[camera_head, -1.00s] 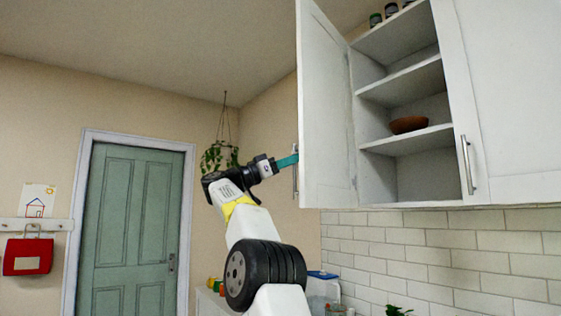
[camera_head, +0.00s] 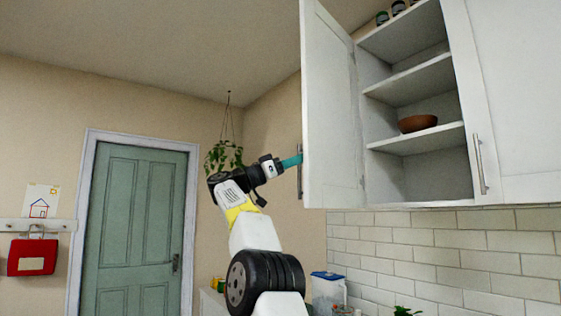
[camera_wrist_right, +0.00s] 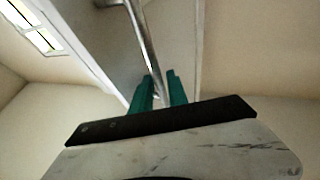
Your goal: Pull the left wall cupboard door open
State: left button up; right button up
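The left wall cupboard door (camera_head: 332,115) is white and stands wide open, swung out from the left side of the cupboard (camera_head: 415,180). Its metal bar handle (camera_head: 299,175) is near its free edge. My right gripper (camera_head: 294,161), with teal fingers, is at this handle in the head view. In the right wrist view, the handle bar (camera_wrist_right: 142,35) runs down between the two fingers of my right gripper (camera_wrist_right: 160,90), which look closed around it. The door panel partly hides the fingertips in the head view. My left gripper is in neither view.
The right cupboard door (camera_head: 515,100) is closed. A hanging plant (camera_head: 224,155) is behind my arm. A blue-lidded container (camera_head: 328,290) stands below the open door.

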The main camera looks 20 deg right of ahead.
jog(key=v, duration=0.8)
jog(key=shift+c, duration=0.4)
